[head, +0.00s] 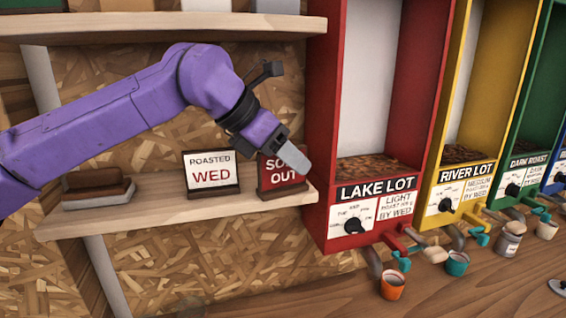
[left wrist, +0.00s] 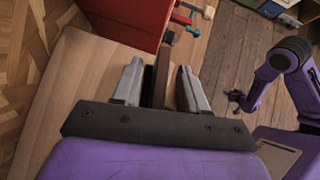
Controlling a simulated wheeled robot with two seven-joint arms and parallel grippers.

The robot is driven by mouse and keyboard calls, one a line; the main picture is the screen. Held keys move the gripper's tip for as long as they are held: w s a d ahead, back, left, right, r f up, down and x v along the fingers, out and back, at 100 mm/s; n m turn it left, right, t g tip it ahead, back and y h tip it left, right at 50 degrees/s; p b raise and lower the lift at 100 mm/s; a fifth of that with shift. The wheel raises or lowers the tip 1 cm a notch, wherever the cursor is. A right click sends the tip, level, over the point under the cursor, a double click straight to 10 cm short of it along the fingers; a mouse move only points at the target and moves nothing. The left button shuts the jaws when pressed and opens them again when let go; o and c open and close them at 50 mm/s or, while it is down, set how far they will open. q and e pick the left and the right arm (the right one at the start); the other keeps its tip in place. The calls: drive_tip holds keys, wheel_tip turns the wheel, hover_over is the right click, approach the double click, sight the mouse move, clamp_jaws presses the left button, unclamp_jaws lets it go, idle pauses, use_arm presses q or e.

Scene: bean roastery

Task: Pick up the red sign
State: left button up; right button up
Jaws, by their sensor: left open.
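The red sign (head: 280,180), lettered in white with "SO" and "OUT" showing, stands upright on a dark base on the lower wooden shelf, beside the red dispenser. My left gripper (head: 290,156) is over its upper right part and hides some lettering. In the left wrist view my left gripper (left wrist: 158,74) is open. A thin dark brown upright edge (left wrist: 161,78), likely the sign seen from above, lies between the fingers, with gaps visible on both sides. My right gripper (left wrist: 236,98) is small at the right of that view, its jaws unclear.
A white "ROASTED WED" sign (head: 211,174) stands just left of the red sign. Brown stacked blocks (head: 97,190) lie at the shelf's left end. The red Lake Lot dispenser (head: 318,120) closes off the right. An upper shelf (head: 160,25) is above my arm.

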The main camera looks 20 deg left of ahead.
use_arm(q)
drive_tip(key=shift+w+d+f, duration=0.15)
drive_tip(key=shift+f, duration=0.05)
drive_tip(key=shift+a, duration=0.2)
clamp_jaws()
drive_tip(key=shift+d, duration=0.1)
drive_tip(key=shift+r, duration=0.15)
